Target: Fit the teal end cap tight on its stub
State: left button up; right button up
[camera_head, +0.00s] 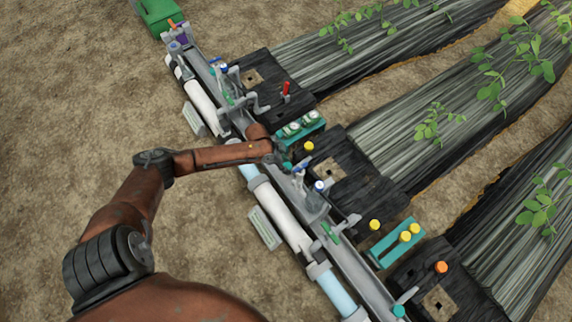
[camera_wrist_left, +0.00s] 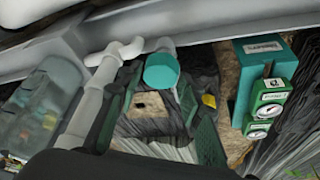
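A teal end cap (camera_wrist_left: 162,72) shows in the left wrist view at the end of a short grey stub (camera_wrist_left: 166,46) on the grey rail. I cannot tell how tightly it sits. In the head view a bit of teal (camera_head: 287,167) shows beside my left gripper (camera_head: 279,158), which is over the rail and partly hides the spot. In the left wrist view the two dark green fingers (camera_wrist_left: 158,88) are spread apart, with the cap between or just beyond their tips. Contact is not clear. My right gripper is not in view.
A teal holder with green-and-white gauges (camera_head: 300,126) stands close by, also in the left wrist view (camera_wrist_left: 262,90). A grey bent pipe (camera_wrist_left: 95,95) is beside the left finger. Another teal cap (camera_head: 398,311) and a teal block with yellow caps (camera_head: 384,252) are lower right.

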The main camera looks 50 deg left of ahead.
pick_arm(q)
jog(key=shift+f, duration=0.35)
dwell(0.6)
jog(key=shift+c, duration=0.4)
jog(key=c, duration=0.4)
jog(key=shift+o, duration=0.2)
jog(key=shift+f+m+b, duration=0.1)
jog(key=shift+m+b, duration=0.2)
jog(key=shift+m, duration=0.2)
jog(key=shift+m+g+h, duration=0.4)
jog(key=shift+m, duration=0.8)
jog(key=shift+s+d, duration=0.1)
